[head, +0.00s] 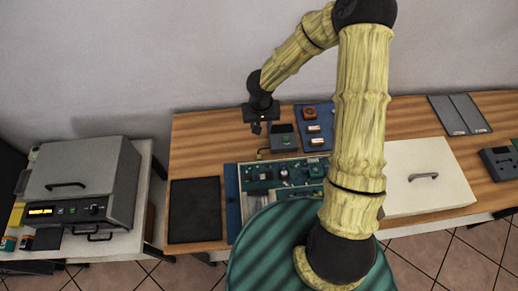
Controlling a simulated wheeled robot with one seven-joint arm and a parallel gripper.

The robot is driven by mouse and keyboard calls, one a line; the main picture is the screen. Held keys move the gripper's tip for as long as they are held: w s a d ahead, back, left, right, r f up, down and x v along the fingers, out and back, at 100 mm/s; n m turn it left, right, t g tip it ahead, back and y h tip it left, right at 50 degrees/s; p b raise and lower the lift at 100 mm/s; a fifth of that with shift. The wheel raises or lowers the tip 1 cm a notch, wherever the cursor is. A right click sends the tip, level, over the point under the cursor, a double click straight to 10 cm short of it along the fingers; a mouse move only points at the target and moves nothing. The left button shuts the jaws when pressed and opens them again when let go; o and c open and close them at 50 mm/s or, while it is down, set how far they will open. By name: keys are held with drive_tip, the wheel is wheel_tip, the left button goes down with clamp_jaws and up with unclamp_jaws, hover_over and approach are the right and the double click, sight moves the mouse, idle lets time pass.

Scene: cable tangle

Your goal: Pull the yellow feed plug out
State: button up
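A teal panel (262,178) with several knobs and connectors lies on the wooden bench. A thin yellowish line (261,152), possibly the feed cable, shows at its back edge, beside a small grey box with a green face (283,138). The yellow plug itself is too small to make out for sure. My gripper (261,127) points down behind the panel, to the left of the grey box. It looks apart from the yellowish line. Its fingers are dark and small, so I cannot tell whether they are open or shut. My forearm hides the panel's right side.
A blue mat (299,143) with small parts lies right of the grey box. A black mat (194,210) is at the left, and a white lidded box (424,178) is at the right. A grey oven-like machine (82,182) stands on a separate left table.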

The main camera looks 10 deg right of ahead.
sight(259, 156)
drive_tip(key=shift+s+a+f+g, duration=0.1)
drive_tip(key=shift+s+a+g, duration=0.4)
drive_tip(key=shift+s, duration=0.2)
wheel_tip(259, 156, down, 17)
drive_tip(key=shift+f+b, duration=0.2)
drive_tip(key=shift+b, duration=0.35)
drive_tip(key=shift+d, duration=0.1)
clamp_jaws()
